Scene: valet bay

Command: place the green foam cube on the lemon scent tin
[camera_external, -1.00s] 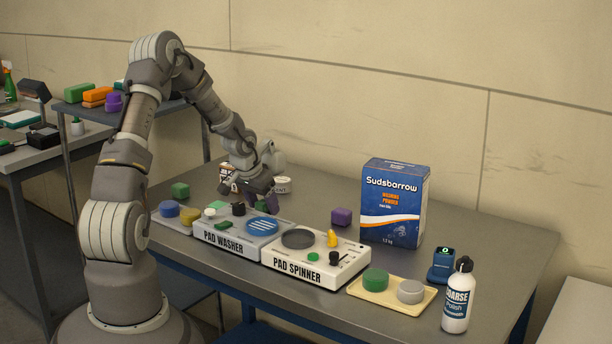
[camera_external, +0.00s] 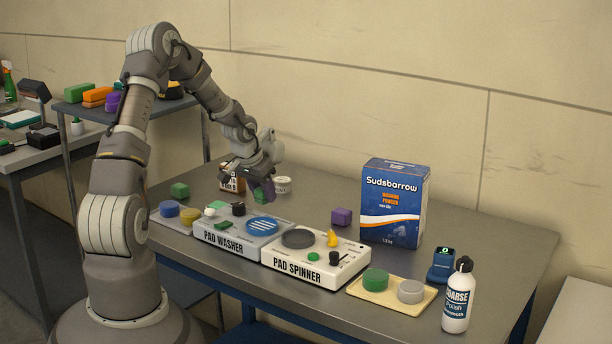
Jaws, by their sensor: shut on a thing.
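My gripper (camera_external: 262,189) is above the back left of the table, behind the pad washer. A low round white tin (camera_external: 283,185) stands just right of and behind the gripper. Its lettering is too small to read, so I cannot tell its scent. A brown and white container (camera_external: 231,184) stands left of the gripper, partly hidden by the arm. Another green block (camera_external: 180,190) lies at the table's left.
The pad washer (camera_external: 204,239) and pad spinner (camera_external: 284,268) line the front. A purple cube (camera_external: 342,216) and a tall Sudsbarrow box (camera_external: 392,203) stand to the right. A tray (camera_external: 379,297) and a white bottle (camera_external: 457,300) are at the front right.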

